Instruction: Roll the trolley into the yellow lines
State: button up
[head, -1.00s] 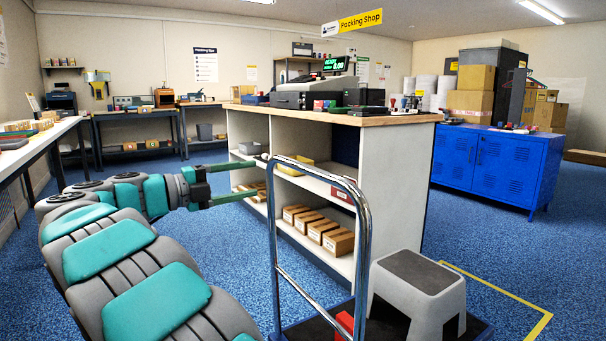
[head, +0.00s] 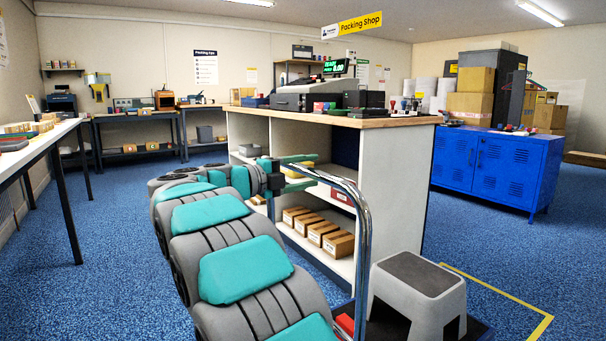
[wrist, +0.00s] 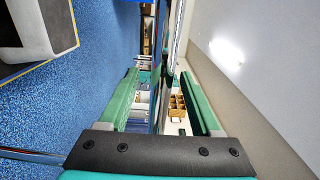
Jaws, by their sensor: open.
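The trolley's chrome handle (head: 363,240) stands upright at the lower middle of the head view. Its dark deck (head: 480,331) is cut off by the bottom edge and carries a grey step stool (head: 420,285) and a red item (head: 345,324). The yellow lines (head: 515,298) are on the blue floor to the right of the stool. My gripper (head: 312,171) is open at the top left of the handle, its fingers pointing right. In the wrist view, a chrome bar (wrist: 177,35) shows between and beyond the open fingers (wrist: 160,72); contact cannot be told.
A counter (head: 390,180) with shelves of small cartons stands right behind the handle. A blue cabinet (head: 490,165) is at the right, with stacked boxes behind it. A workbench (head: 40,145) runs along the left. Blue floor is clear at left and right front.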

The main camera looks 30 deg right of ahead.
jog(key=c, duration=1)
grip_shut()
jog(key=shift+d+f, duration=0.1)
jog(key=shift+f, duration=0.05)
dwell(0.4)
